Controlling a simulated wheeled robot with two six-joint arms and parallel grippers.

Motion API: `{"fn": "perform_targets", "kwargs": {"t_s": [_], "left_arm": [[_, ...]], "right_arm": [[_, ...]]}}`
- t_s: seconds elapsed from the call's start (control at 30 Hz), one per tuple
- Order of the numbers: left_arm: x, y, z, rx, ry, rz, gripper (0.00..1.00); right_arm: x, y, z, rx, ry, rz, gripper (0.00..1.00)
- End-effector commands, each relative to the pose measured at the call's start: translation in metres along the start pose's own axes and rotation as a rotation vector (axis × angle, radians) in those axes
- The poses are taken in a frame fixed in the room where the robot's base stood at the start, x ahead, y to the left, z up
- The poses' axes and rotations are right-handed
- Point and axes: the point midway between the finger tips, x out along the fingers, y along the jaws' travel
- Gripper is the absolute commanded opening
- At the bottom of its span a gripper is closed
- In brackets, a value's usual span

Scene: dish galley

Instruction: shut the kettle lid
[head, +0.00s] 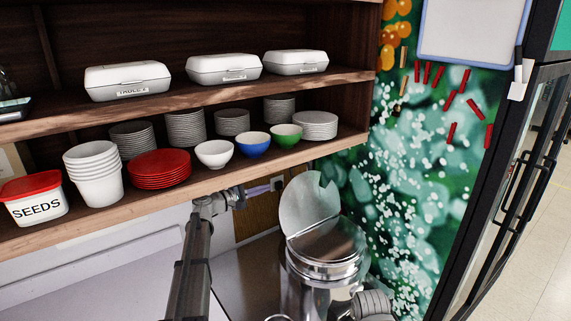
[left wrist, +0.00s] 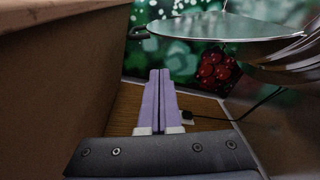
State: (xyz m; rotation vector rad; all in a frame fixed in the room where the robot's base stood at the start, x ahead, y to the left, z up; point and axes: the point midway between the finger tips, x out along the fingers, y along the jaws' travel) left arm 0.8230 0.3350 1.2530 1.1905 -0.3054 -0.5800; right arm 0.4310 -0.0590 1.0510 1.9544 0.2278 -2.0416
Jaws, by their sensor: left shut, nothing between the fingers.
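The kettle (head: 305,268) is a shiny metal vessel below the shelf in the head view. Its round metal lid (head: 308,203) stands open, raised steeply at the back left of the rim. In the left wrist view the lid (left wrist: 225,27) is a grey disc at the top right, with a dark tab at its left end and the kettle's metal side (left wrist: 292,62) beyond. My left gripper (head: 267,188) is to the left of the lid, under the shelf. Its purple fingers (left wrist: 159,74) are shut and empty, apart from the lid.
A wooden shelf (head: 225,179) with bowls, plates and a seeds tub (head: 35,207) hangs close above my left arm. A brown surface (left wrist: 60,70) fills the left of the wrist view. A patterned green wall (head: 400,200) stands right of the kettle.

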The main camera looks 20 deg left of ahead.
Motion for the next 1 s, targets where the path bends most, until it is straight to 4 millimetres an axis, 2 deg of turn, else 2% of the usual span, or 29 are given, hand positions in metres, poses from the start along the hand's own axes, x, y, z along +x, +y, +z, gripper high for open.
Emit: {"fn": "perform_targets", "kwargs": {"t_s": [0.03, 0.1, 0.27, 0.37, 0.47, 0.9, 1.0], "left_arm": [[-0.004, 0.011, -0.008, -0.015, 0.009, 0.022, 0.0], [-0.008, 0.017, -0.013, -0.03, 0.017, 0.042, 0.0], [-0.01, 0.02, -0.015, -0.037, 0.019, 0.053, 0.0], [-0.004, 0.019, -0.015, -0.036, 0.018, 0.051, 0.0], [0.009, 0.02, -0.016, -0.036, 0.015, 0.05, 0.0], [0.095, 0.024, -0.018, -0.035, 0.016, 0.049, 0.0], [0.083, 0.025, 0.004, -0.035, 0.018, 0.05, 0.0]], "right_arm": [[-0.004, 0.0, 0.0, 0.0, 0.0, 0.0, 0.5], [-0.005, 0.001, 0.0, 0.0, 0.0, 0.0, 0.5], [-0.004, 0.0, 0.0, 0.0, 0.0, 0.0, 0.5], [-0.004, 0.0, 0.0, 0.0, 0.0, 0.0, 0.5], [-0.003, 0.0, 0.0, 0.0, 0.0, 0.0, 0.5], [0.0, 0.0, 0.0, -0.001, 0.0, 0.0, 0.5], [-0.01, 0.001, 0.001, 0.001, 0.0, 0.0, 0.5]]}}
